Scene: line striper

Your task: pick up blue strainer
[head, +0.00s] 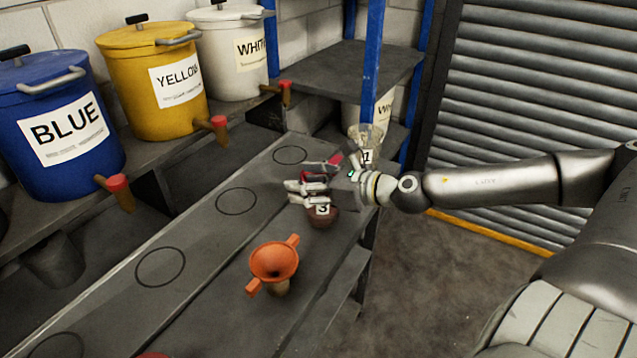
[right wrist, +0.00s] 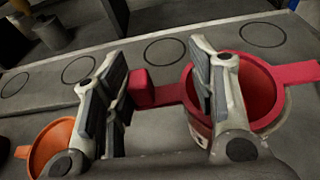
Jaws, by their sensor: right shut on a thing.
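I see no blue strainer in either view. My right gripper (head: 312,184) is over the far right part of the bench, with its jaws at a red strainer (right wrist: 262,88). In the right wrist view the strainer's red handle lies between the fingers, and its bowl is to the right of them. The gripper is shut on the red strainer; the exact contact is partly hidden. Under it is a dark reddish cup labelled 3 (head: 322,214). An orange strainer (head: 274,260) rests on a cup nearer to me. My left gripper is not in view.
Blue (head: 45,165), yellow (head: 135,95) and white (head: 222,80) buckets with taps stand on a shelf at left. The bench (head: 205,250) has several drawn circles. A blue post (head: 372,60) rises behind my gripper. A red edge shows at the bottom.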

